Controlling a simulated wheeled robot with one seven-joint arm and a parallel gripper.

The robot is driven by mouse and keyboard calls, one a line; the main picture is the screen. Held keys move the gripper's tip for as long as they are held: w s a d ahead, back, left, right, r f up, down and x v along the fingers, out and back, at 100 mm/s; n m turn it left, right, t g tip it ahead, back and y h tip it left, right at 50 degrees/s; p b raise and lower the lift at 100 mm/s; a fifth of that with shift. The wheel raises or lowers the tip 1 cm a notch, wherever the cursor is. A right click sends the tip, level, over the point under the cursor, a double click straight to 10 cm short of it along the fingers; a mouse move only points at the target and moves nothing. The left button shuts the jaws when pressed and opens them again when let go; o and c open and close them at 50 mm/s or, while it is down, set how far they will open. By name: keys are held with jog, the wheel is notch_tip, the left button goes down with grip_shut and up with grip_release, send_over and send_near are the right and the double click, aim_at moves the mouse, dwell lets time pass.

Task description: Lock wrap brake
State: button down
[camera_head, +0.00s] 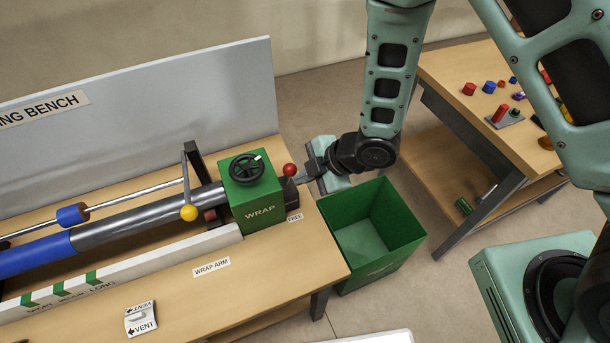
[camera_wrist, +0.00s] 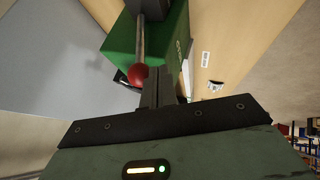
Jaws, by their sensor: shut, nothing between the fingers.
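The green box marked WRAP (camera_head: 256,190) stands at the right end of the bench and carries a black handwheel (camera_head: 246,168) on top. A red ball knob (camera_head: 290,170) sits at its right side, above a label reading FREE (camera_head: 295,217). In the wrist view the red knob (camera_wrist: 138,75) tops a grey rod that runs along the green box (camera_wrist: 165,45). My gripper (camera_head: 301,180) is shut and empty, its fingertips close beside the knob. In the wrist view the fingers (camera_wrist: 158,88) lie just right of the knob; I cannot tell whether they touch it.
A yellow-knobbed lever (camera_head: 189,212) stands over the grey and blue pipe left of the box. A green open bin (camera_head: 398,222) stands on the floor below my gripper. A side table (camera_head: 455,75) with small coloured parts is at right.

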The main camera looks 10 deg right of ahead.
jog(key=shift+w+a+r, duration=0.25)
jog(key=shift+w+r, duration=0.3)
jog(key=shift+w, duration=0.35)
jog(key=w+a+r+b, duration=0.1)
jog(key=w+a, duration=0.1)
jog(key=w, duration=0.6)
jog(key=shift+w+a+r, duration=0.15)
jog(key=shift+w, duration=0.15)
jog(key=shift+a, duration=0.1)
